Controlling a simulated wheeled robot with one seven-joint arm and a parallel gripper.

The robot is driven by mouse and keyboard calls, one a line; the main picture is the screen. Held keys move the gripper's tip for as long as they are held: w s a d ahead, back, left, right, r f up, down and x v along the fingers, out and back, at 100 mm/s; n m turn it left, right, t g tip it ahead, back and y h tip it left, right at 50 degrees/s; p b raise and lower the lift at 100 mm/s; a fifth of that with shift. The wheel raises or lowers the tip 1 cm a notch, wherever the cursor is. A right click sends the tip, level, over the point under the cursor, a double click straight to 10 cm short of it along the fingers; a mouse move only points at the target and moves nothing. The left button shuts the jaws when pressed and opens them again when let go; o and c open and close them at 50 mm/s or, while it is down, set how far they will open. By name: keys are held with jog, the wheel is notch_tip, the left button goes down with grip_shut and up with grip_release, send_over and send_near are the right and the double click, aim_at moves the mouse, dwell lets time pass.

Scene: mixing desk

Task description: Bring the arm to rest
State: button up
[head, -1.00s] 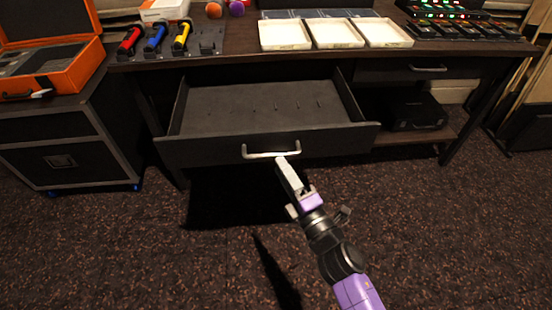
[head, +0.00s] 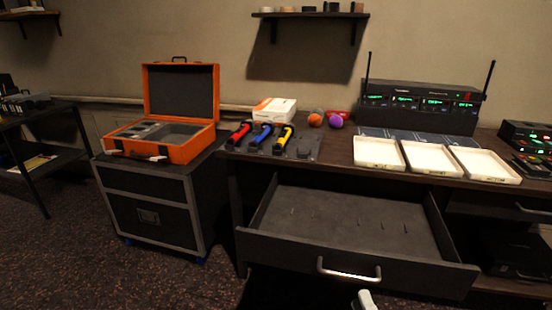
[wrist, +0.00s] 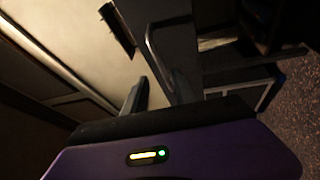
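The open drawer (head: 350,224) of the desk is pulled out and looks empty, apart from small dark marks or slots in its floor. Its pale handle (head: 348,274) is on the front panel. Only the light tip of my gripper (head: 365,299) shows at the bottom edge of the head view, just below the handle's right part. In the wrist view my gripper's two dark fingers (wrist: 158,92) stand apart with a gap between them, and nothing is clearly held. A bent bar, perhaps the handle, shows just beyond them; I cannot tell whether they touch it.
White trays (head: 378,166), tools with red, blue and yellow parts (head: 262,137) and a radio rack (head: 420,105) stand on the desk. An orange case (head: 190,148) lies open on a wheeled cabinet (head: 150,208). Carpet (head: 110,270) is clear at front left.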

jog(key=s+r+m+g+h, duration=0.1)
jog(key=s+m+g, duration=0.2)
jog(key=s+m, duration=1)
jog(key=s+r+m+g, duration=0.2)
jog(key=s+m, duration=0.3)
jog(key=s, duration=1.6)
notch_tip(320, 180, up, 16)
jog(key=p, duration=1.5)
jog(key=shift+a+f+p, duration=0.25)
jog(key=shift+a+p, duration=0.15)
jog(key=shift+d, duration=0.1)
